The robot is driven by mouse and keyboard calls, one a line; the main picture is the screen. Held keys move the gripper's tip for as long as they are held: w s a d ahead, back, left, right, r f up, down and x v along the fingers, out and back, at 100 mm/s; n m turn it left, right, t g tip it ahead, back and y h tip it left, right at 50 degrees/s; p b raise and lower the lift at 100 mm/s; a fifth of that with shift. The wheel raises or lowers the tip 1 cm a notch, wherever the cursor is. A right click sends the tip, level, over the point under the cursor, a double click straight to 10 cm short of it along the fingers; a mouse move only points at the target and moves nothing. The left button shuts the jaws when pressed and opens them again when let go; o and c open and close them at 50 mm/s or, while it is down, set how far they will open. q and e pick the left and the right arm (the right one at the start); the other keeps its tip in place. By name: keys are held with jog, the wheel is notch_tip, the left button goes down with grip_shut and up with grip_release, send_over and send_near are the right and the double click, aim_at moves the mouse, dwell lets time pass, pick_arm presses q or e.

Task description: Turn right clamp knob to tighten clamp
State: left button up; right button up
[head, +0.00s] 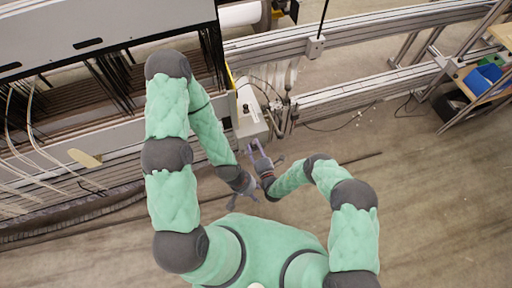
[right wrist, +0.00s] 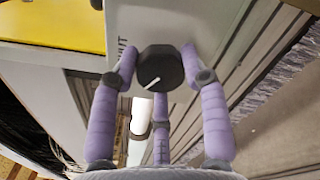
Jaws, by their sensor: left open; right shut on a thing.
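The black round clamp knob (right wrist: 160,68) with a white pointer line sits on the end of a light grey housing (right wrist: 195,20) in the right wrist view. The pointer line slants toward the lower left. My right gripper (head: 257,149) is at the near end of the grey housing (head: 251,112) in the head view. Its purple fingers are shut around the knob, one on each side and a third below. The knob is too small to make out in the head view. My left gripper (head: 243,198) is open and empty, lower and a little left of the right one.
A large loom-like machine (head: 90,100) with dark strips and white cords fills the left. Metal rails (head: 360,95) run to the right. A wooden shelf cart with a blue bin (head: 482,78) stands far right. The floor at lower right is clear.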

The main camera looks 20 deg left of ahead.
jog(key=m, duration=1)
jog(key=shift+w+d+m, duration=0.2)
jog(key=shift+w+m, duration=0.1)
jog(key=shift+w, duration=0.05)
dwell(0.4)
jog(key=o, duration=1.1)
jog(key=shift+s, duration=0.1)
jog(key=shift+s+f, duration=0.1)
jog(key=shift+s, duration=0.05)
jog(key=v, duration=1.1)
jog(key=shift+s+d, duration=0.25)
